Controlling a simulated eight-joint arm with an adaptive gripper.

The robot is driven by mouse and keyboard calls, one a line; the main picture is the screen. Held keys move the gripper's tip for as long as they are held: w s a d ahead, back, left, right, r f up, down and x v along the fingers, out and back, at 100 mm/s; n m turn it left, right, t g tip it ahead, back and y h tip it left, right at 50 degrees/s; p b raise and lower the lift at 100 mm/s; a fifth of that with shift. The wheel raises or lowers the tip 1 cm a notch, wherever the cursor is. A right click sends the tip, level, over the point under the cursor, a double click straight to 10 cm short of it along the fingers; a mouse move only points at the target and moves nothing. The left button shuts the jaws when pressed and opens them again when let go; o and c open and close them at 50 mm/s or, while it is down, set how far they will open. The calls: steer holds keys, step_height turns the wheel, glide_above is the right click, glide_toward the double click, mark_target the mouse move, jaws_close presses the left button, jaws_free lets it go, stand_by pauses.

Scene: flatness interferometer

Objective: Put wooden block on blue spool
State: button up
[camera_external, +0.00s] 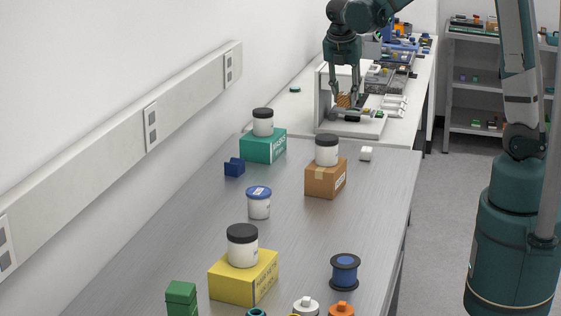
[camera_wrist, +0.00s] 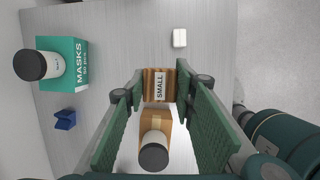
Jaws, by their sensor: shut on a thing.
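The wooden block (camera_wrist: 159,86) has wood stripes and a pale label reading SMALL. In the wrist view it sits between my gripper's fingertips (camera_wrist: 158,84). In the outside view the block (camera_external: 343,100) shows between the fingers of my gripper (camera_external: 346,104), at the far end of the scene in front of a white stand. My gripper is shut on it. The blue spool (camera_external: 344,271), with dark flanges, stands upright on the near right of the grey table, far from my gripper. It does not show in the wrist view.
On the grey table (camera_external: 300,225) stand a teal MASKS box (camera_external: 262,147), a cardboard box (camera_external: 325,180) and a yellow box (camera_external: 243,279), each with a black-lidded jar on top. A blue-lidded tub (camera_external: 259,204) stands between them. An orange piece (camera_external: 341,309) is close to the spool.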

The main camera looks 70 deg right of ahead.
steer(key=shift+a+r, duration=0.15)
steer(key=shift+r, duration=0.35)
steer(key=shift+n, duration=0.6)
steer(key=w+a, duration=0.1)
steer(key=a, duration=0.5)
steer(key=w+a, duration=0.2)
steer(key=a, duration=0.3)
steer(key=w+a, duration=0.2)
steer(key=a, duration=0.4)
steer(key=shift+a+f, duration=0.1)
steer(key=shift+a, duration=0.2)
steer(key=s+a+n+t, duration=0.1)
steer(key=s+a, duration=0.3)
steer(key=a, duration=1.5)
steer(key=s+a+n, duration=0.2)
steer(key=s+a, duration=0.1)
steer(key=a, duration=1.6)
steer(key=s+a+n+p, duration=0.1)
steer(key=s+a, duration=1.1)
steer(key=a, duration=0.2)
steer(key=shift+t, duration=0.3)
steer(key=shift+f, duration=2.45)
steer(key=shift+f, duration=0.1)
steer(key=shift+a+f, duration=0.1)
steer(key=shift+f, duration=2.75)
